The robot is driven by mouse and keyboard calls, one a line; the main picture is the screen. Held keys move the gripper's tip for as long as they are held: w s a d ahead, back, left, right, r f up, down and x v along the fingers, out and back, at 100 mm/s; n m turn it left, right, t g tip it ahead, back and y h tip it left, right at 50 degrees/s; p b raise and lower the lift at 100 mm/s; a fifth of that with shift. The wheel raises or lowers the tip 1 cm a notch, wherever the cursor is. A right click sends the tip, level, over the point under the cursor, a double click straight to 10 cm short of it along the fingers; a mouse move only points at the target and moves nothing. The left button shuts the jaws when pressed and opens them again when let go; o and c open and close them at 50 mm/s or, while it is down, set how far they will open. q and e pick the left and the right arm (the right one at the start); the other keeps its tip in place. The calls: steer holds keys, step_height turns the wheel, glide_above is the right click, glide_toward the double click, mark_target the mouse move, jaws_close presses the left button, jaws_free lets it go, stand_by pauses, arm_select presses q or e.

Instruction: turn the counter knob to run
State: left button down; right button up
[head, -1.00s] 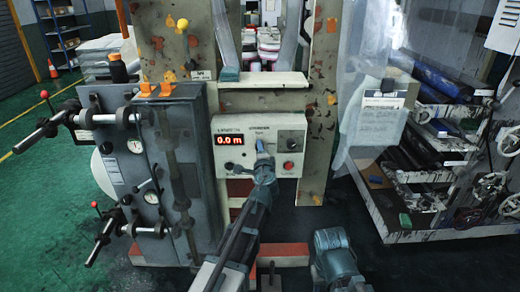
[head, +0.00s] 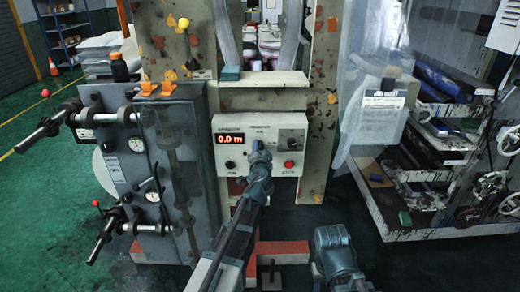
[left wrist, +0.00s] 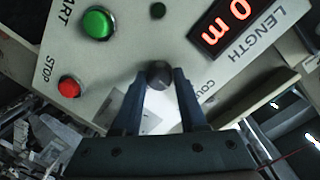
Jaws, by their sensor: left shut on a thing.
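The pale counter panel (head: 230,172) faces me with a red display (head: 230,139) reading 0.0 m. My left gripper (head: 258,147) is at the middle of the panel and hides the counter knob in the head view. In the left wrist view, the dark round counter knob (left wrist: 159,73) sits between the two fingertips of my left gripper (left wrist: 160,80), which is shut on it. The word beside it is partly covered. I cannot read which way the knob points. My right gripper's fingers do not show.
A red stop button (left wrist: 69,87) and a green start button (left wrist: 99,22) are near the knob. A grey cabinet (head: 178,190) with protruding handles stands left of the panel. A hanging plastic sheet (head: 375,85) and a roll rack (head: 430,185) are to the right.

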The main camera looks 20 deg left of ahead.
arm_select(q)
steer(key=shift+s+n, duration=0.1)
steer(key=shift+n, duration=0.2)
steer(key=shift+c, duration=2.3)
jaws_free()
